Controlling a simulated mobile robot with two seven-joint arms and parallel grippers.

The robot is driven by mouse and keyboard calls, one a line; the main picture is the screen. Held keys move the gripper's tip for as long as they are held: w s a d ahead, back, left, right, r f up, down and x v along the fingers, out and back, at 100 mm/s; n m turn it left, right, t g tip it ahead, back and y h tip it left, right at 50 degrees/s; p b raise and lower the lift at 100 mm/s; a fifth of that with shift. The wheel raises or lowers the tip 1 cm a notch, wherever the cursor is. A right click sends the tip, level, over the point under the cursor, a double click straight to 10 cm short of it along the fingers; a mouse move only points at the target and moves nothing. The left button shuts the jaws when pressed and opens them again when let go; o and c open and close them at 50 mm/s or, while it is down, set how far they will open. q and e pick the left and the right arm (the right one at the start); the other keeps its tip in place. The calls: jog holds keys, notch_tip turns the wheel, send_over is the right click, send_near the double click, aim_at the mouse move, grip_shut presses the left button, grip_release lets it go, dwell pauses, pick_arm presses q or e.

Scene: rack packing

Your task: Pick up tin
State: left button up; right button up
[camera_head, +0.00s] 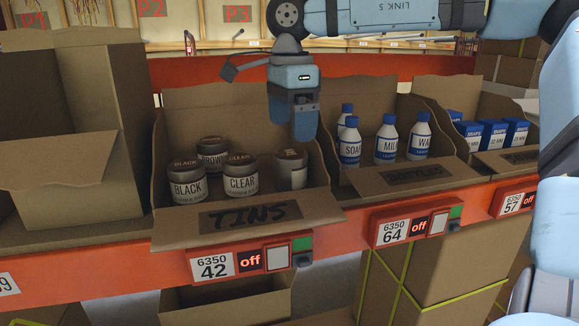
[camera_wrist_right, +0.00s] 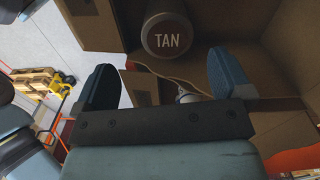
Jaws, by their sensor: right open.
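Several short round tins with dark lids stand in an open cardboard box (camera_head: 160,200) labelled TINS. They include a black tin (camera_head: 187,188), a clear tin (camera_head: 241,182), a brown tin (camera_head: 212,152) and one at the right (camera_head: 291,172) whose front label is turned away. My right gripper (camera_head: 296,130) hangs fingers down above the right part of the box, close over that right tin. In the wrist view the gripper (camera_wrist_right: 160,70) is open and empty. A lid marked TAN (camera_wrist_right: 167,40) shows beyond the fingertips, apart from them. My left gripper is not in view.
Right of the tins, a bottle box (camera_head: 415,178) holds several white bottles with blue caps, and another holds blue soap packs (camera_head: 493,133). A tall cardboard box (camera_head: 75,140) stands left. The orange shelf edge (camera_head: 345,240) carries number displays.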

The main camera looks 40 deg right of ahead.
aim_at(290, 152)
jog(key=f, duration=0.4)
jog(key=shift+w+d, duration=0.2)
jog(key=shift+w, duration=0.05)
jog(key=shift+s+a+f+p, duration=0.1)
jog(key=shift+f+p, duration=0.3)
jog(key=shift+p, duration=0.05)
jog(key=f, duration=0.2)
jog(key=f+p, duration=0.1)
jog(key=shift+w+f, duration=0.2)
jog(key=shift+f, duration=0.15)
jog(key=shift+d+f, duration=0.2)
jog(key=shift+f, duration=0.2)
jog(key=shift+a+r, duration=0.1)
jog(key=shift+c, duration=0.6)
jog(key=c, duration=0.9)
